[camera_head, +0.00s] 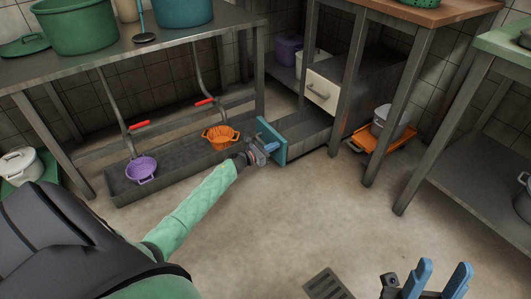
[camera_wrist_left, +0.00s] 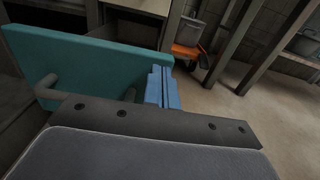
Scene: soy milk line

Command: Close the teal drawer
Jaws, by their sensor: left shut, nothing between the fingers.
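The teal drawer (camera_head: 272,142) stands pulled out low from under the cabinet, its dark body showing behind the teal front. In the left wrist view its front panel (camera_wrist_left: 90,55) fills the upper left, with a grey handle (camera_wrist_left: 46,88) partly hidden behind my gripper body. My left gripper (camera_head: 264,148) is shut and empty, right at the teal front. In the left wrist view its blue fingers (camera_wrist_left: 162,88) overlap the panel's right end; I cannot tell if they touch. My right gripper (camera_head: 440,280) is open and empty at the lower right, away from the drawer.
A long floor trough (camera_head: 185,165) with an orange colander (camera_head: 221,136) and a purple colander (camera_head: 141,169) lies left of the drawer. Table legs stand right of it. The floor (camera_head: 290,215) in front is clear.

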